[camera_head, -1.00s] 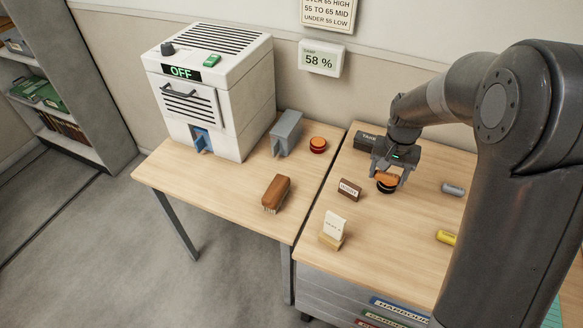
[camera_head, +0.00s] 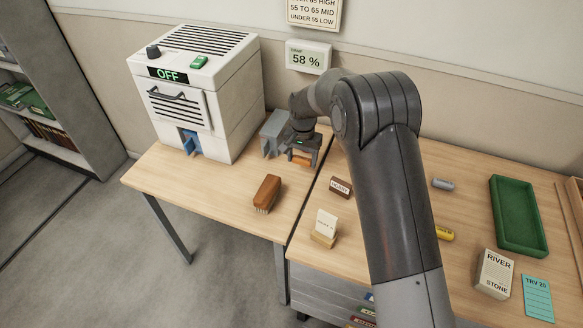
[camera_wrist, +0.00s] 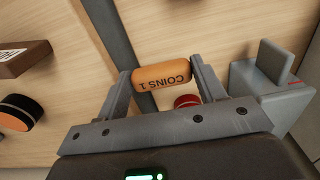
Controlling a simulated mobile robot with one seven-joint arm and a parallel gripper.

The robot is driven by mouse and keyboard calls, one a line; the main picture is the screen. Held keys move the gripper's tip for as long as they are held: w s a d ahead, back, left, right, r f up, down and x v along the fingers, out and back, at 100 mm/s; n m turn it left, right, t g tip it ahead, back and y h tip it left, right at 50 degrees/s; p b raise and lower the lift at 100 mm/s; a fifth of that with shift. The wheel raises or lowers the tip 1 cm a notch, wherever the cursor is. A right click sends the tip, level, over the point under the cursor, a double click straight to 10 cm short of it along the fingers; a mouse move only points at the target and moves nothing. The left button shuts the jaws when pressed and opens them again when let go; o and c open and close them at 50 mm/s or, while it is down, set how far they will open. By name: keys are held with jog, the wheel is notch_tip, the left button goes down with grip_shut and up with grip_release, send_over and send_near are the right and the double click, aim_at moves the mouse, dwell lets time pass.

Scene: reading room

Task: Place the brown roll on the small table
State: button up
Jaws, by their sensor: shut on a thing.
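The brown roll (camera_wrist: 162,77), orange-brown and lettered "COINS 1", lies crosswise between the two fingers of my gripper (camera_wrist: 160,84) in the wrist view. In the head view my gripper (camera_head: 303,153) is shut on it, and the roll shows as a small orange patch (camera_head: 301,158). It hangs above the right part of the left table (camera_head: 210,205), close to the seam with the right table. This left table looks like the smaller one. Whether the roll touches the tabletop cannot be told.
A grey holder (camera_wrist: 262,88) and a red round thing (camera_wrist: 187,101) stand close to my gripper. A white machine (camera_head: 200,95) and a brush (camera_head: 267,193) share the left table. The right table holds a dark block (camera_head: 340,187) and yellow roll (camera_head: 444,232). The left table's front is clear.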

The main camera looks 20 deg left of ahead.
aim_at(293, 157)
jog(key=a+f, duration=0.1)
jog(key=a, duration=0.2)
jog(key=shift+s+f, duration=0.1)
jog(key=shift+f, duration=2.3)
jog(key=shift+f, duration=0.1)
jog(key=o, duration=1.1)
jog(key=shift+c, duration=0.2)
